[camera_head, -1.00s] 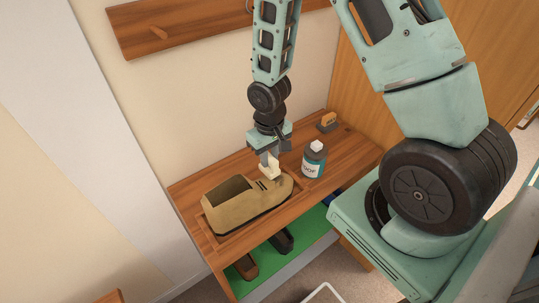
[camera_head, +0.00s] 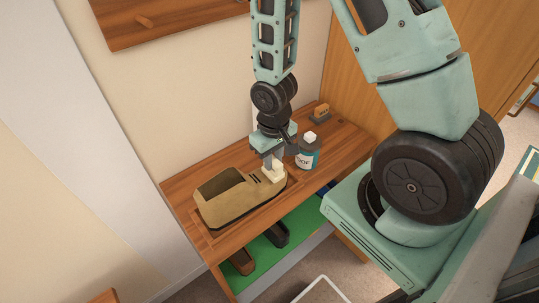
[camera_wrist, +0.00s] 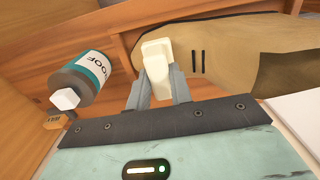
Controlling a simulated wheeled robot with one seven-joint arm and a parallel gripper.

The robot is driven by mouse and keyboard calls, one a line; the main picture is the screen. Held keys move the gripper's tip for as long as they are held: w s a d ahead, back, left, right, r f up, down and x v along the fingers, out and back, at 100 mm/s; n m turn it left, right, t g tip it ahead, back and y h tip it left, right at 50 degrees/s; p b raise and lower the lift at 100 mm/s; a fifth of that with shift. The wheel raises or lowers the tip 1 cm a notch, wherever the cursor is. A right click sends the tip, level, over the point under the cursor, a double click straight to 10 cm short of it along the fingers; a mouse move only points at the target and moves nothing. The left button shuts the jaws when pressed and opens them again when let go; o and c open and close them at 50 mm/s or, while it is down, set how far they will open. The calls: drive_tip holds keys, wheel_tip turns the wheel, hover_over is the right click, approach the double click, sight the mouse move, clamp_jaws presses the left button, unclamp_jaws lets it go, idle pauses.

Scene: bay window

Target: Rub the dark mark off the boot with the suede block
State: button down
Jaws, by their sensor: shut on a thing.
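The tan boot (camera_head: 236,196) lies on the wooden bench top, its opening to the left and its toe to the right. In the wrist view its side (camera_wrist: 225,62) fills the upper right, with two short dark lines on it. My gripper (camera_head: 273,163) is shut on the cream suede block (camera_head: 278,173), at the boot's toe end. In the wrist view the block (camera_wrist: 157,60) stands between the fingertips (camera_wrist: 158,85) and overlaps the boot's toe; whether it touches cannot be told. No separate dark mark can be made out; the block and gripper hide part of the toe.
A teal and white bottle (camera_head: 307,153) with a white cap stands right of my gripper, close to it. A brush (camera_head: 320,113) lies farther back on the bench (camera_head: 350,142). Dark shoes (camera_head: 276,234) sit on the green shelf below. The wall is close behind.

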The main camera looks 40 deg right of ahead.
drive_tip(key=shift+s+f+b, duration=0.1)
drive_tip(key=shift+s+b, duration=0.2)
drive_tip(key=shift+s, duration=0.9)
drive_tip(key=shift+w+p, duration=0.65)
drive_tip(key=shift+w, duration=0.95)
drive_tip(key=shift+w+p, duration=0.4)
drive_tip(key=shift+w, duration=1.55)
drive_tip(key=shift+s+f+b, duration=0.15)
drive_tip(key=shift+s+b, duration=0.15)
drive_tip(key=shift+s, duration=0.85)
drive_tip(key=shift+s+f+b, duration=0.1)
drive_tip(key=shift+s+b, duration=0.15)
drive_tip(key=shift+s, duration=0.85)
drive_tip(key=shift+s+r, duration=0.1)
drive_tip(key=shift+s, duration=1.45)
drive_tip(key=shift+w+r+p, duration=0.15)
drive_tip(key=shift+w+p, duration=0.05)
drive_tip(key=shift+w, duration=0.75)
drive_tip(key=shift+w+r+p, duration=0.1)
drive_tip(key=shift+w+p, duration=0.05)
drive_tip(key=shift+w, duration=0.75)
drive_tip(key=shift+w+f+p, duration=0.1)
drive_tip(key=shift+w+p, duration=0.2)
drive_tip(key=shift+w, duration=1.65)
drive_tip(key=shift+s+b, duration=0.5)
drive_tip(key=shift+s, duration=2.95)
